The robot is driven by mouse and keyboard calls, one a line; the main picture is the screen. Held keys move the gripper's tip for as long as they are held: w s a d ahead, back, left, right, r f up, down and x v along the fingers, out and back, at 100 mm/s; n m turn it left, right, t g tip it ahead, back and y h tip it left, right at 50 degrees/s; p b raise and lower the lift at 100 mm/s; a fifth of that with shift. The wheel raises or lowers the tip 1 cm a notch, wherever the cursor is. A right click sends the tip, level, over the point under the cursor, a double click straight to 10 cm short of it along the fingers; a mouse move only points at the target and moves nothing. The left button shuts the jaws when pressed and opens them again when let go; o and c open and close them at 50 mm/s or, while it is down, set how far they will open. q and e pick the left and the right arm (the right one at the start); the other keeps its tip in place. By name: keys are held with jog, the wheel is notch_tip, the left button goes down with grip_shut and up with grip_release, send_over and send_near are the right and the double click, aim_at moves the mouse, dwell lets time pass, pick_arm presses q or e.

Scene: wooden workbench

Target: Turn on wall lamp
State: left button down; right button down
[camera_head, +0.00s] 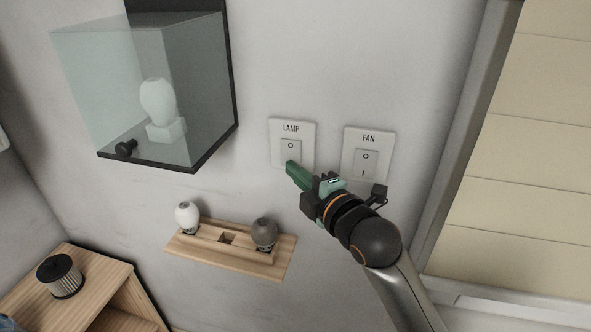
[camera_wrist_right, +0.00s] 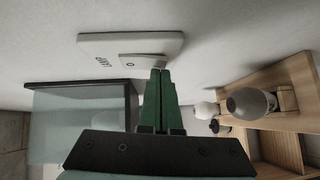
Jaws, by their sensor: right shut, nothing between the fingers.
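The lamp switch (camera_head: 291,147) is a white wall plate labelled LAMP with a rocker marked O at its upper part. My right gripper (camera_head: 291,166) is shut and empty, its green fingertips at the lower part of this rocker and hiding it. In the right wrist view, the shut fingers (camera_wrist_right: 160,72) reach the edge of the rocker on the lamp switch (camera_wrist_right: 105,44); whether they press it I cannot tell. The glass wall lamp (camera_head: 195,75) holds a pale bulb (camera_head: 158,98) that looks unlit. My left gripper is not in view.
A FAN switch (camera_head: 368,152) sits just right of the lamp switch, close to my right wrist. Below, a wooden wall shelf (camera_head: 215,255) holds a white bulb (camera_head: 187,215) and a grey bulb (camera_head: 264,233). A ribbed canister (camera_head: 60,277) stands on a wooden cabinet at lower left.

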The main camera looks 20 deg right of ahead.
pick_arm(q)
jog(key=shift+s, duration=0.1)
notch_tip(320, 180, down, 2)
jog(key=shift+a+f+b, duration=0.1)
jog(key=shift+b, duration=0.9)
pick_arm(e)
jog(key=shift+w+d+f+n+t, duration=0.15)
jog(key=shift+w+n+t, duration=0.1)
jog(key=shift+n+t, duration=0.25)
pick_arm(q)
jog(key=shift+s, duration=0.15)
